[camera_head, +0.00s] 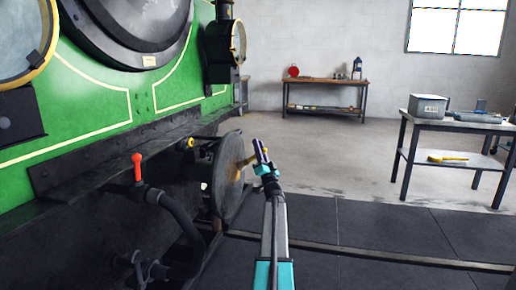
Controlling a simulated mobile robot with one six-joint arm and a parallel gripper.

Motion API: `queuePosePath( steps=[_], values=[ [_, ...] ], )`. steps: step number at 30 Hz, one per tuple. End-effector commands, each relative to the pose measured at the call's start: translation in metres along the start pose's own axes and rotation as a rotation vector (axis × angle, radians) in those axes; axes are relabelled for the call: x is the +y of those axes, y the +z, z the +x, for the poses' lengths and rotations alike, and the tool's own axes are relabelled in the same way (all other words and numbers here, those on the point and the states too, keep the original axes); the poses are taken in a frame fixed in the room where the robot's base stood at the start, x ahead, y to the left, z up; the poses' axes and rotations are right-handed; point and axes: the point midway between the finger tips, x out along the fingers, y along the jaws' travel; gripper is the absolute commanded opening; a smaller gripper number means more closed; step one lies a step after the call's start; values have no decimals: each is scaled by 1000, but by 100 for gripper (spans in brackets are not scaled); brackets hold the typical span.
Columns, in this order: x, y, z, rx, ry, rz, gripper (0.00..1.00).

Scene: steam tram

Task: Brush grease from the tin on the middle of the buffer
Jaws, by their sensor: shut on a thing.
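The buffer (227,192) is a large dark round disc on the front of the green engine, seen nearly edge-on left of centre. My gripper (260,151) is just to the right of the buffer's face, shut on a small yellow-brown brush (247,161). The brush lies across the jaws, and its left end points at the buffer's middle. A brownish patch shows there; I cannot tell grease from bristles, or whether the brush touches. I cannot make out the grease tin.
A red-handled lever (138,168) and a dark hose (180,212) stand left of the buffer. A workbench (460,125) at the right carries a grey box (428,107); a yellow brush-like thing (447,157) lies on its lower shelf. The floor between is clear.

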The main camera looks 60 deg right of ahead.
Motion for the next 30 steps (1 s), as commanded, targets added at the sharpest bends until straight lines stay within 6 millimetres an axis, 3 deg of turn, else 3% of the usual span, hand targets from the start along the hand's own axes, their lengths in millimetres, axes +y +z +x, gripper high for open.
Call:
queuePosePath(
  steps=[19,30],
  values=[
    [10,-1,8,1,0,0,0],
    [26,0,21,1,0,0,0]
  ],
)
